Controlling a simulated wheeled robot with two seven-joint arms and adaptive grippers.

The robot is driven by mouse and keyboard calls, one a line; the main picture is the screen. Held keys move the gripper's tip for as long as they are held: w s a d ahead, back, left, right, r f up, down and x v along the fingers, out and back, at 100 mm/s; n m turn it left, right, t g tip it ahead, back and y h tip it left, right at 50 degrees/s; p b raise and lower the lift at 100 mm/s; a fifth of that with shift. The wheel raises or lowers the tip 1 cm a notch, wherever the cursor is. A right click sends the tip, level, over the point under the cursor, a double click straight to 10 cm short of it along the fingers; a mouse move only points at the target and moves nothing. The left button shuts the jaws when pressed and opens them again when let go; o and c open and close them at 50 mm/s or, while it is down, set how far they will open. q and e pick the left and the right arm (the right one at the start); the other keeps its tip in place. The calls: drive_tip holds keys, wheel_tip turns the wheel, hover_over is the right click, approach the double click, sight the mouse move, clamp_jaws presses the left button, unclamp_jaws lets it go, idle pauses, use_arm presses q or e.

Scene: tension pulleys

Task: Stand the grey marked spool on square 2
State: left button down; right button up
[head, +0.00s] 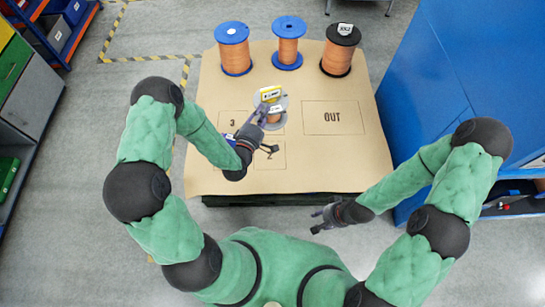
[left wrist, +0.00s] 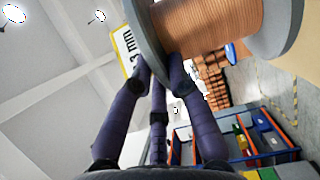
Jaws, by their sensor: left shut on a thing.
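The grey spool (head: 277,102), wound with copper wire and bearing a yellow-and-white label, is upright on or above the mat behind square 2. I cannot tell whether its base touches the mat. My left gripper (head: 264,113) is shut on its upper flange; the left wrist view shows the fingertips (left wrist: 168,80) at the grey flange (left wrist: 148,35), beside the label (left wrist: 128,42). Square 2 (head: 277,161) is in front of the spool, partly hidden by my left gripper and wrist. My right gripper (head: 317,220) is open and empty by the table's front edge.
Two blue-flanged spools (head: 234,34) (head: 288,28) and a black-flanged spool (head: 341,35) stand along the back. Square 3 (head: 230,129) is left of the grey spool; the OUT rectangle (head: 333,128) to the right is empty. A blue cabinet (head: 445,80) stands at the right.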

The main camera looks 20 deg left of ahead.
use_arm(q)
drive_tip(key=f+b, duration=0.1)
drive_tip(key=f, duration=0.2)
drive_tip(key=w+a+f+h+b, duration=0.1)
drive_tip(key=f, duration=0.3)
drive_tip(key=w+f+m+h+b, duration=0.1)
drive_tip(key=f, duration=0.2)
drive_tip(key=shift+a+f, duration=0.25)
drive_tip(key=shift+f, duration=0.1)
wheel_tip(320, 180, down, 23)
drive_tip(key=a+m+g+h+b, duration=0.1)
drive_tip(key=m+h+b, duration=0.1)
drive_tip(key=b, duration=0.6)
drive_tip(key=shift+s+a+r+h, duration=0.15)
drive_tip(key=shift+s+h, duration=0.15)
drive_tip(key=shift+s, duration=0.1)
drive_tip(key=c, duration=1.6)
unclamp_jaws()
drive_tip(key=shift+f, duration=0.2)
drive_tip(key=o, duration=0.4)
